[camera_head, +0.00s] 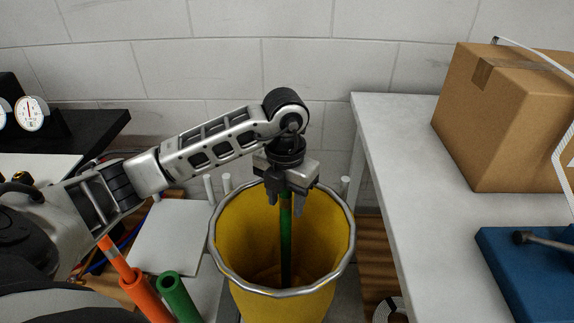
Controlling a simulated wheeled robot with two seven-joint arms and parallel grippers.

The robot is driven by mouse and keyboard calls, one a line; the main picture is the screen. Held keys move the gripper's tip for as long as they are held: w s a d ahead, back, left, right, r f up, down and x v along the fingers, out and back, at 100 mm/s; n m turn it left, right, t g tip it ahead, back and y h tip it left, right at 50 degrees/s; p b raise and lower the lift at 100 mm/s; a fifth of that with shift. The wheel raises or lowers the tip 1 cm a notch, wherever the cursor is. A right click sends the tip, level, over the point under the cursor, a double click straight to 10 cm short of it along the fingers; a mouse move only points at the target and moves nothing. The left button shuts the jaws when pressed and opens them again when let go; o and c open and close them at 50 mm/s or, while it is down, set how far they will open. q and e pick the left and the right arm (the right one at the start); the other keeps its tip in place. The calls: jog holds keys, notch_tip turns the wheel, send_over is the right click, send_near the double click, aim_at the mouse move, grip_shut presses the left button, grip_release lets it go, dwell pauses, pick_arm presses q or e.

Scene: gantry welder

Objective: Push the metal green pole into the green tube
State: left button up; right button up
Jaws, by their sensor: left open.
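The green pole (286,240) stands upright inside a yellow bin (232,228) with a metal rim, and its lower end is down in the bin. My left gripper (286,201) points down over the bin's mouth, its open fingers on either side of the pole's upper part. The gripper body hides the pole's top, and I cannot tell whether a finger touches it. The green tube (177,297), with an open dark upper end, is at the lower left, left of the bin. My right gripper is not in view.
An orange tube (139,284) is beside the green tube. A white table (398,170) on the right carries a cardboard box (495,125) and a blue case (520,280). A black bench with gauges (30,113) is at the left. A block wall is behind.

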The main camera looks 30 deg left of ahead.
pick_arm(q)
jog(key=r, duration=0.4)
jog(key=r+p, duration=0.1)
jog(key=r, duration=0.4)
jog(key=d+r+p, duration=0.1)
jog(key=r, duration=0.4)
jog(key=shift+s+r, duration=0.1)
jog(key=shift+s, duration=0.05)
jog(key=shift+r, duration=0.4)
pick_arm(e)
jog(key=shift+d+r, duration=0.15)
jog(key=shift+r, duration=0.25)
